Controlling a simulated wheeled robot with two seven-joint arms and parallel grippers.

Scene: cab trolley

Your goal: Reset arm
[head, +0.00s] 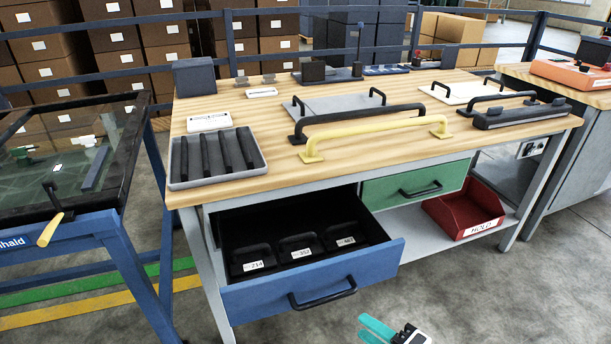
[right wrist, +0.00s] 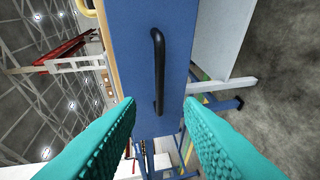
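My right gripper (head: 367,329) shows at the bottom edge of the head view, in front of the work table. Its teal fingers are apart with nothing between them, and they also show in the right wrist view (right wrist: 160,104). The blue drawer (head: 312,284) is pulled out and holds several black parts with number labels. Its black handle (head: 322,299) lies beyond the open fingertips in the right wrist view (right wrist: 158,70), apart from them. My left gripper is not in view.
The wooden table top (head: 300,172) carries a grey tray (head: 254,164), a yellow handle (head: 376,134) and black handles. A closed green drawer (head: 385,190) and a red bin (head: 452,212) are at the right. A blue-framed stand (head: 88,222) is at the left. The front floor is clear.

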